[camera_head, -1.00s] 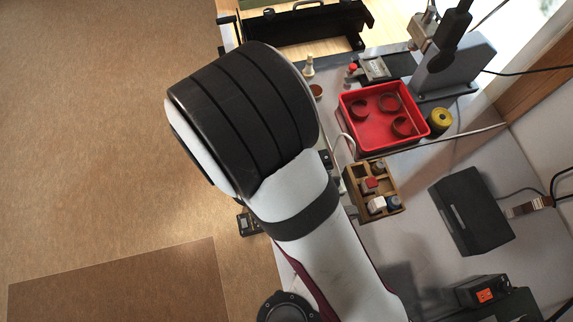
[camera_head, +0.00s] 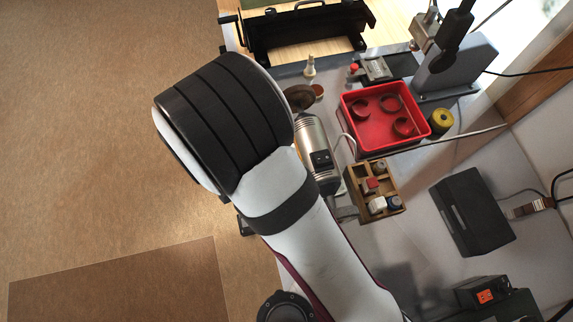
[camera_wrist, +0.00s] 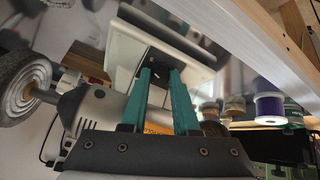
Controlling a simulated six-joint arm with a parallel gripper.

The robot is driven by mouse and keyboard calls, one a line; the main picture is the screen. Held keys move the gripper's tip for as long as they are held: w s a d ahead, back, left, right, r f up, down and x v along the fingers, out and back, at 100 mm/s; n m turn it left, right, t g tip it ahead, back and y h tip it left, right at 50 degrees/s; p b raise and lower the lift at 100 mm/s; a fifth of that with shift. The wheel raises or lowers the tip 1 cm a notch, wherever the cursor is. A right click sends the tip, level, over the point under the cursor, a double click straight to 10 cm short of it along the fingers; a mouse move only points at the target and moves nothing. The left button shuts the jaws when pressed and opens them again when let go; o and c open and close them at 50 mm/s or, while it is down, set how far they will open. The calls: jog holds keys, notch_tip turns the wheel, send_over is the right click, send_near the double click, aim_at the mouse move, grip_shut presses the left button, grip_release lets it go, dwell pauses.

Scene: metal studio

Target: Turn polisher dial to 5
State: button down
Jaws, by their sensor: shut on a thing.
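The polisher (camera_head: 313,145) shows in the head view as a silver motor body with a black switch plate and a dark brown wheel (camera_head: 299,98), partly hidden by my arm. In the wrist view the polisher body (camera_wrist: 100,105) is grey, with a spindle and a pale ringed wheel (camera_wrist: 25,97) at left. My gripper (camera_wrist: 160,73) has two teal fingers pointing at a pale panel (camera_wrist: 125,50). Its tips are shut on a small dark part there, apparently the dial; the number it points to cannot be read. The head view hides the gripper behind my arm.
A red tray (camera_head: 372,143) with several rings and a wooden divided box (camera_head: 361,203) stand right of the polisher. A yellow roll (camera_head: 440,120) and a black case (camera_head: 471,210) lie farther right. In the wrist view, spools (camera_wrist: 270,108) stand at right.

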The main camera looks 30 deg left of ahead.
jog(key=shift+m, duration=0.6)
jog(key=c, duration=0.7)
grip_release()
jog(key=shift+o, duration=0.2)
jog(key=v, duration=1.5)
jog(key=shift+a+r, duration=0.2)
jog(key=shift+r, duration=0.15)
jog(key=shift+d, duration=0.1)
